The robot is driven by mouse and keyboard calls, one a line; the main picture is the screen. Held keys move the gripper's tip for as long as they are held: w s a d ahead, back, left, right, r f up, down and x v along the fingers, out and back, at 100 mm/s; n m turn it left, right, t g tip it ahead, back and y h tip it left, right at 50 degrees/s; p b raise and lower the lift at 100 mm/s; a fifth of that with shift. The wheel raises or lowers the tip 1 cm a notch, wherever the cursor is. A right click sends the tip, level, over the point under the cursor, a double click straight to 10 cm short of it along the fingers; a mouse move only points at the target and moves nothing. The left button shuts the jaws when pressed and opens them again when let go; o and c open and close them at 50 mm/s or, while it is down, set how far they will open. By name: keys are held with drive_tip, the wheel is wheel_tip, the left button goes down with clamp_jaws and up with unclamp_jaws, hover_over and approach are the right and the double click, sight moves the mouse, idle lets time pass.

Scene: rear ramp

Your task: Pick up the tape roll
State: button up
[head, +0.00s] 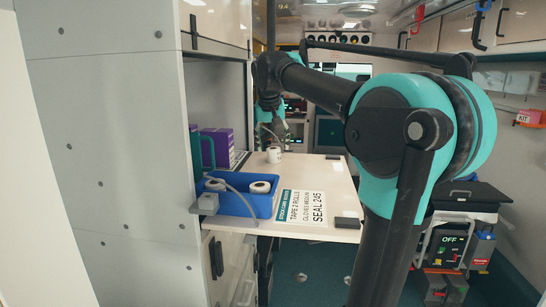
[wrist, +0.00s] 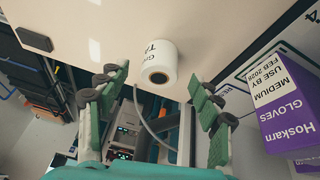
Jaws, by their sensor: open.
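A white tape roll (head: 274,155) stands on the light counter (head: 318,170), towards its back. In the wrist view the tape roll (wrist: 160,62) shows its brown core hole and part of a printed label. My gripper (wrist: 158,82) is open, with one green-padded finger to each side of the roll's place in the picture. Nothing is between the pads, and I see no contact. In the head view my gripper (head: 276,132) is just above the roll, small and partly hidden.
A purple gloves box (wrist: 287,110) is to the right in the wrist view, near one finger. A grey cable (head: 235,192) runs over the blue bin. A printed sign (head: 302,207) and a dark block (head: 347,222) lie at the counter's front. The counter's middle is clear.

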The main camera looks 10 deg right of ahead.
sight(273, 148)
drive_tip(key=shift+x, duration=1.95)
drive_tip(key=shift+w+r, duration=0.1)
drive_tip(key=shift+c, duration=0.5)
drive_tip(key=c, duration=1)
drive_tip(key=shift+r, duration=0.15)
drive_tip(key=shift+c, duration=0.3)
